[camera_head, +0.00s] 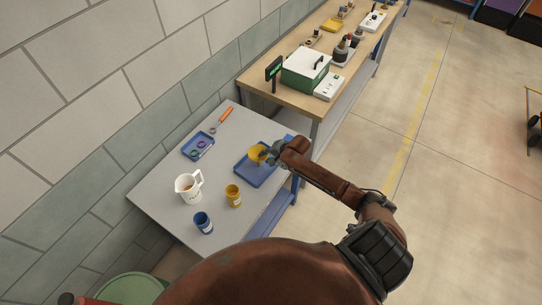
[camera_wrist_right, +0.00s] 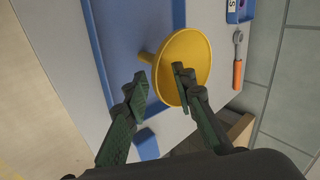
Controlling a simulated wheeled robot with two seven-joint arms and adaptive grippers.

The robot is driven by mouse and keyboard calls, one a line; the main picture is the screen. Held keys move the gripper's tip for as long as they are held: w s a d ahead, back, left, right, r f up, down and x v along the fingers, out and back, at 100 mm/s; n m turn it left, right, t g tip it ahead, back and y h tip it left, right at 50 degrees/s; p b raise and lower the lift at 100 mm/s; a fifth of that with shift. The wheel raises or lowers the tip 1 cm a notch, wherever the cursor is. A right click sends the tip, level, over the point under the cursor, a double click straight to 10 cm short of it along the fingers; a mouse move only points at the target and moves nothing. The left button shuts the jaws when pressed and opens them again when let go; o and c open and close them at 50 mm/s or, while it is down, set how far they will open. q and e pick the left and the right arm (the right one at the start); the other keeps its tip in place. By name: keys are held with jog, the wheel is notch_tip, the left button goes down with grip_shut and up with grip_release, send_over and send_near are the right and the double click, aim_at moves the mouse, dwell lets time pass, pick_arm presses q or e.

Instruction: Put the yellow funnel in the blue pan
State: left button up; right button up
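The yellow funnel (camera_head: 256,152) is over the blue pan (camera_head: 243,177) in the head view, mouth up and stem down. In the right wrist view the funnel (camera_wrist_right: 196,60) fills the space around my right fingertips, with its stem pointing left toward the pan (camera_wrist_right: 100,52). My right gripper (camera_head: 269,154) is at the funnel's side. I cannot tell whether the stem touches the pan. My left gripper is not in view.
On the grey table (camera_head: 160,196) stand a white jug (camera_head: 187,190), a yellow cup (camera_head: 233,197) and a blue cup (camera_head: 203,224). A blue tray (camera_head: 198,146) with rings and an orange-handled tool (camera_head: 225,116) lie farther back. A wooden bench (camera_head: 258,82) holds a green box (camera_head: 305,73).

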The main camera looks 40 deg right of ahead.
jog(key=v, duration=1.2)
jog(key=s+d+f+n+h, duration=0.1)
jog(key=s+d+f, duration=0.25)
jog(key=f, duration=0.65)
jog(key=s+d+f+n+h, duration=0.1)
jog(key=s+d+f, duration=0.25)
jog(key=f, duration=0.75)
jog(key=s+f+n+g+h, duration=0.1)
jog(key=s+f+n+g, duration=0.1)
jog(key=s+f, duration=0.95)
jog(key=s+a+f+n+g, duration=0.1)
jog(key=s+a+f+n, duration=0.2)
jog(key=s, duration=0.7)
jog(key=s+a+f+n+g, duration=0.1)
jog(key=s+a+f+n, duration=0.2)
jog(key=s+a+f, duration=0.4)
jog(key=s+a+f+n+g, duration=0.2)
jog(key=s+a+f+n, duration=0.2)
jog(key=s+f, duration=0.6)
jog(key=s+a, duration=0.2)
jog(key=s, duration=0.1)
jog(key=shift+s, duration=0.4)
jog(key=shift+f, duration=0.15)
notch_tip(320, 180, down, 11)
jog(key=b, duration=1.1)
jog(key=shift+s+f, duration=0.25)
jog(key=shift+s, duration=0.2)
